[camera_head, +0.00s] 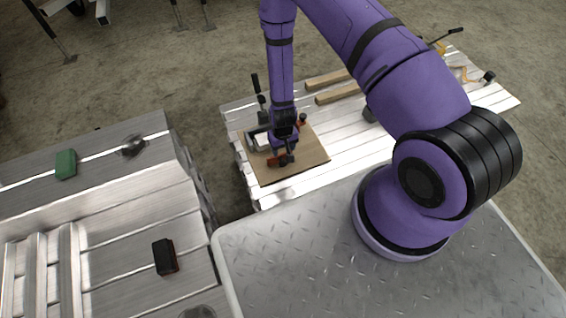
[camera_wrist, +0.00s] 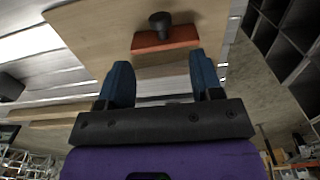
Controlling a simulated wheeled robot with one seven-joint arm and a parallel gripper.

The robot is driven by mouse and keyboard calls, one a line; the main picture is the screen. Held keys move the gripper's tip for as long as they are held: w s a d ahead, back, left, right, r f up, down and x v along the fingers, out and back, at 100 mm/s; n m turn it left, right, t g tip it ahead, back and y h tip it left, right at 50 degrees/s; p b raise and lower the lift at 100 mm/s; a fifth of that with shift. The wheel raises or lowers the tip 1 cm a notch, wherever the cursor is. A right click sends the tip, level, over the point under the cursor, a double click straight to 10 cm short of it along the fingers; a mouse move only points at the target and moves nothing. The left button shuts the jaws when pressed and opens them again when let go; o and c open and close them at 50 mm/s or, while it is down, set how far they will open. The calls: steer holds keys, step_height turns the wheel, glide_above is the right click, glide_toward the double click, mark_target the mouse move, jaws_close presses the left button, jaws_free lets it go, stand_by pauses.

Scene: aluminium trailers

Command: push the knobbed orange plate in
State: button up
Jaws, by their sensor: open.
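The orange plate (camera_wrist: 170,41) is a short flat bar with a black knob (camera_wrist: 160,20) standing on it. In the wrist view it lies on a light wooden board (camera_wrist: 95,30), just beyond my fingertips. My gripper (camera_wrist: 160,60) is open, with its two blue-tipped fingers apart and nothing between them. The plate sits ahead of the gap and appears apart from the fingers. In the head view my gripper (camera_head: 284,151) points down over the board (camera_head: 310,155), partly hiding the orange plate (camera_head: 273,161). Whether the plate fits into a slot cannot be seen.
In the head view, a black-handled device (camera_head: 257,88) and a small orange piece (camera_head: 302,119) stand near my gripper. Wooden bars (camera_head: 337,94) lie behind on the aluminium trailer bed (camera_head: 350,145). Another trailer at left carries a green block (camera_head: 65,163) and a black block (camera_head: 165,257).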

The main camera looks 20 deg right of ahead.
mark_target(283, 162)
step_height(283, 162, down, 10)
steer(key=shift+f, duration=0.2)
stand_by(0.3)
